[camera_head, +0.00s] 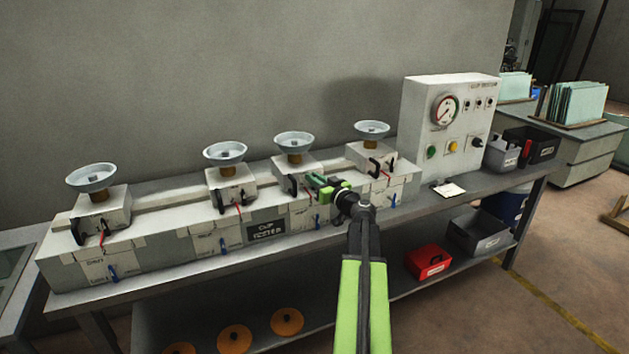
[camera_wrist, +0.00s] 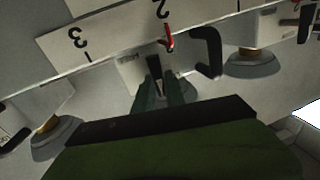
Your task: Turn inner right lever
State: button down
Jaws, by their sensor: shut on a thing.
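Several white units with pale cups on brown stems stand in a row along a white bench fixture. My gripper (camera_head: 325,184) is at the third unit from the left (camera_head: 293,168), the inner right one. Its left black handle (camera_head: 290,184) stands free; it also shows in the wrist view (camera_wrist: 208,52). My green fingers (camera_wrist: 160,85) are closed around a dark upright piece (camera_wrist: 155,64), which appears to be the unit's right black handle. The fingers partly hide it. A red lever (camera_wrist: 168,40) is beside the fingers, between the two handles.
The neighbouring outer right unit (camera_head: 370,155) stands close to the right of my gripper. A control box with a gauge (camera_head: 447,115) is farther right. A red bin (camera_head: 430,261) and a grey bin (camera_head: 480,233) sit on the lower shelf.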

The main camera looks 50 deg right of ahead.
jog(key=m, duration=0.1)
jog(key=m+b, duration=0.1)
jog(key=m, duration=0.2)
jog(key=shift+s+d+f+t+h+b, duration=0.15)
jog(key=shift+d+f+t+h+b, duration=0.15)
jog(key=shift+b, duration=0.1)
jog(key=m+b, duration=0.1)
jog(key=m, duration=0.4)
jog(key=shift+s+d+f+t+h+b, duration=0.1)
jog(key=shift+d+f+t+h+b, duration=0.1)
jog(key=shift+t+h+b, duration=0.15)
jog(key=m, duration=0.2)
jog(key=m+h+b, duration=0.1)
jog(key=m, duration=0.2)
jog(key=shift+d+f+h+b, duration=0.1)
jog(key=shift+f+h+b, duration=0.1)
jog(key=shift+h+b, duration=0.1)
jog(key=shift+d+f+m+h+b, duration=0.1)
jog(key=shift+m+h+b, duration=0.1)
jog(key=shift+m, duration=0.7)
jog(key=shift+a+f+m+h+b, duration=0.1)
jog(key=shift+m+h, duration=0.15)
jog(key=shift+m, duration=0.65)
jog(key=shift+d+f+m+h+b, duration=0.1)
jog(key=shift+m+h, duration=0.1)
jog(key=shift+m, duration=0.7)
jog(key=shift+s, duration=0.1)
jog(key=c, duration=1.4)
grip_release()
jog(key=shift+r, duration=0.1)
